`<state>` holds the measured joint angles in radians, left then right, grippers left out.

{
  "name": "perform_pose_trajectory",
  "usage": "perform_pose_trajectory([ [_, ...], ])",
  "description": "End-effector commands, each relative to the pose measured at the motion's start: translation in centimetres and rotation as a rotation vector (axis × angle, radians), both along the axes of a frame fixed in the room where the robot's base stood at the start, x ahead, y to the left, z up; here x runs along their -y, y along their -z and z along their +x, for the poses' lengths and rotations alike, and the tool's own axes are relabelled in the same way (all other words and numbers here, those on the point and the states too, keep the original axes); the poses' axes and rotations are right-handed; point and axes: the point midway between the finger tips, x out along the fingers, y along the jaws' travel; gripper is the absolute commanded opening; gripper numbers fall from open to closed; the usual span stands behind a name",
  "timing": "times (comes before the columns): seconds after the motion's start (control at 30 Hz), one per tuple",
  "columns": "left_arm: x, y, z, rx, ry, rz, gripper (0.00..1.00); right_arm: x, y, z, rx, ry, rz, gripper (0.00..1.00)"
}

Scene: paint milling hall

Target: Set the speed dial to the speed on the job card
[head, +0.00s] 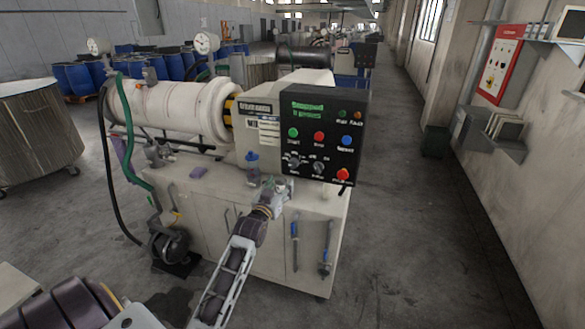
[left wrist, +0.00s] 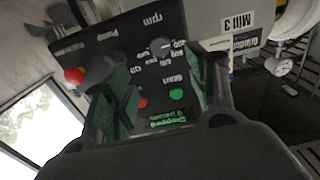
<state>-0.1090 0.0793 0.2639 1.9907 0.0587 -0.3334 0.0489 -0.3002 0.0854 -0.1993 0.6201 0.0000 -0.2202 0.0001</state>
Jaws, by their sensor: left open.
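The black control panel (head: 325,130) on the mill has a green-lit display (head: 307,107) that appears to read "Stopped". The speed dial (head: 294,161) sits at the panel's lower left; it also shows upside down in the left wrist view (left wrist: 160,46), under "rpm". Its exact setting is too small to read. My left gripper (head: 277,187) is open and empty, just below and in front of the dial. In the left wrist view its fingers (left wrist: 164,88) stand apart, with the panel beyond them. A white printed card (head: 268,137), perhaps the job card, is illegible. My right gripper is not in view.
A second knob (head: 318,168) and a red mushroom button (head: 343,174) lie right of the dial. Green, red and blue buttons sit above. The aisle floor at right is clear.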

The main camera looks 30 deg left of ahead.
Motion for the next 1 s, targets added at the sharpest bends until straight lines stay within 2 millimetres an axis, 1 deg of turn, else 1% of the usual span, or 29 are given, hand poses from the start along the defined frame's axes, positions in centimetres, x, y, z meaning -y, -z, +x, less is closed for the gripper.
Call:
perform_pose_trajectory([
  [0.3,0.0,0.0,0.0,0.000,0.000,0.000,0.57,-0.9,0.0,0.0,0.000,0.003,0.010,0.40],
  [0.47,-0.1,0.0,0.4,0.000,0.000,0.000,0.57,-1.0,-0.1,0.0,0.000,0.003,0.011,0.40],
  [0.67,-0.4,0.0,1.5,0.001,0.000,0.000,0.57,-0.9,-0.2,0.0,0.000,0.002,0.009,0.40],
  [1.0,-1.0,-0.1,4.3,0.000,0.000,-0.001,0.57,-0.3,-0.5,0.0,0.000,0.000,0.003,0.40],
])
